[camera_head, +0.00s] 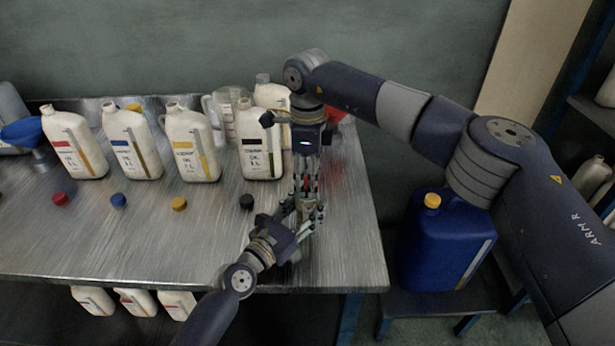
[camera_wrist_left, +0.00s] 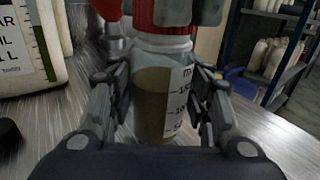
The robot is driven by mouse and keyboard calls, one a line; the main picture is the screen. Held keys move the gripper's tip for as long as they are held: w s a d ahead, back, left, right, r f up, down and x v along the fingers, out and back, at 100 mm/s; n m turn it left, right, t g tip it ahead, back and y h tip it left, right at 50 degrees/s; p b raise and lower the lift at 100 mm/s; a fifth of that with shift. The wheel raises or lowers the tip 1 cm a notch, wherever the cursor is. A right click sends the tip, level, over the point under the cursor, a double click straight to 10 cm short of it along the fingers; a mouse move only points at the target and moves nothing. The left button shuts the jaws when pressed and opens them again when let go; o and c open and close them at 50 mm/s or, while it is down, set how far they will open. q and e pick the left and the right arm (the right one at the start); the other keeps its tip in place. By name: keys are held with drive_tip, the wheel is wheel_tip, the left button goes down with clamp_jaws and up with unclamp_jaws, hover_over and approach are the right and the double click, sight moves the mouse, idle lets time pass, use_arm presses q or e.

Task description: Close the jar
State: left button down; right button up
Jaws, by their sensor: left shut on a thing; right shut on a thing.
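A clear jar (camera_wrist_left: 152,95) with a white graduated scale and greenish-brown oil stands upright between the fingers of my left gripper (camera_head: 307,218). My left gripper is shut on the jar; its fingers clasp it from both sides in the left wrist view (camera_wrist_left: 165,112). A red ribbed lid (camera_wrist_left: 160,22) is at the top of the jar, touching or very close to its rim. My right gripper (camera_head: 307,182) points down from above and is shut on the red lid. The lid's top is cut off in the left wrist view. In the head view the grippers hide most of the jar.
Several white oil jugs (camera_head: 262,150) line the back of the metal table (camera_head: 110,245). A clear measuring jug (camera_head: 222,110) stands behind them. Red (camera_head: 60,199), blue (camera_head: 118,200), yellow (camera_head: 179,204) and black (camera_head: 246,202) caps lie in front. A blue canister (camera_head: 440,245) stands right of the table.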

drive_tip(key=m, duration=1.1)
drive_tip(key=shift+m, duration=0.3)
drive_tip(key=m, duration=1.1)
drive_tip(key=shift+w, duration=0.1)
drive_tip(key=m, duration=1.4)
drive_tip(key=shift+m, duration=0.4)
drive_tip(key=m, duration=0.4)
drive_tip(key=shift+m, duration=0.3)
